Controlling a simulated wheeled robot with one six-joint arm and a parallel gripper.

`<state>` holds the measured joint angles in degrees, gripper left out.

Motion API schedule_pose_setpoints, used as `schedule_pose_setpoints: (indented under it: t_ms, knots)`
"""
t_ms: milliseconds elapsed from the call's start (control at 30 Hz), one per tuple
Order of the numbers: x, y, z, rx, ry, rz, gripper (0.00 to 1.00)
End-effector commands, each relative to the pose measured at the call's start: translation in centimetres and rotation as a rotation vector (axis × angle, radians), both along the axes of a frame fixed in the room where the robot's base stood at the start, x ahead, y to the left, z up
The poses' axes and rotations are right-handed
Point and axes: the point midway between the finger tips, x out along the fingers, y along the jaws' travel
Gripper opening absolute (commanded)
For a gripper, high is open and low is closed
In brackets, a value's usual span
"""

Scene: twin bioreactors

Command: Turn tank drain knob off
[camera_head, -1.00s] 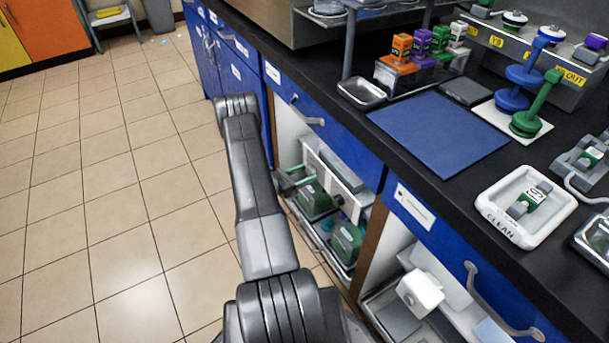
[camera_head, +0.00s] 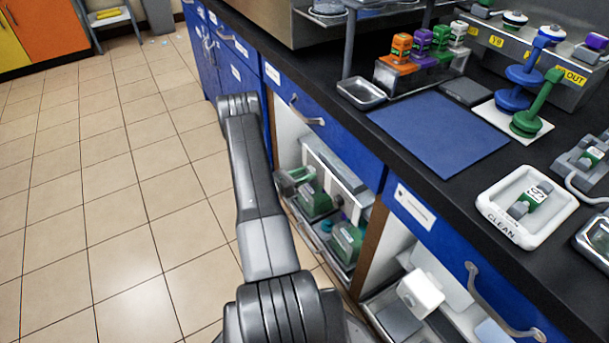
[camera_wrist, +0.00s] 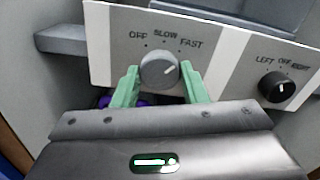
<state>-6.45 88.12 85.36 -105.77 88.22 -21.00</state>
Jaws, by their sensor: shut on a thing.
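In the wrist view, a round grey knob (camera_wrist: 158,74) sits on a light grey panel (camera_wrist: 113,50) marked OFF, SLOW and FAST. The lower rim of the knob is close to the gripper body. In the head view, the panel is inside the open cabinet under the bench, and my arm partly blocks the view there. The knob cannot be made out in that view.
A black knob (camera_wrist: 276,87), marked LEFT, OFF and RIGHT, is to the right on the panel. Green units (camera_head: 346,243) stand in the cabinet below. The black bench (camera_head: 458,200) with a blue mat (camera_head: 438,132) is above. Tiled floor (camera_head: 110,200) lies clear at left.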

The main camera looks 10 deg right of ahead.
Motion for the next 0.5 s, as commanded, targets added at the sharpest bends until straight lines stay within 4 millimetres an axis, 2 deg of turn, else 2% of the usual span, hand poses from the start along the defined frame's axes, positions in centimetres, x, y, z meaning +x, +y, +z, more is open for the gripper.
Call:
schedule_pose_setpoints:
  t_ms: [500]
  knots:
    - [0.02, 0.0, -0.11, -0.159, 0.386, -0.001, 0.16]
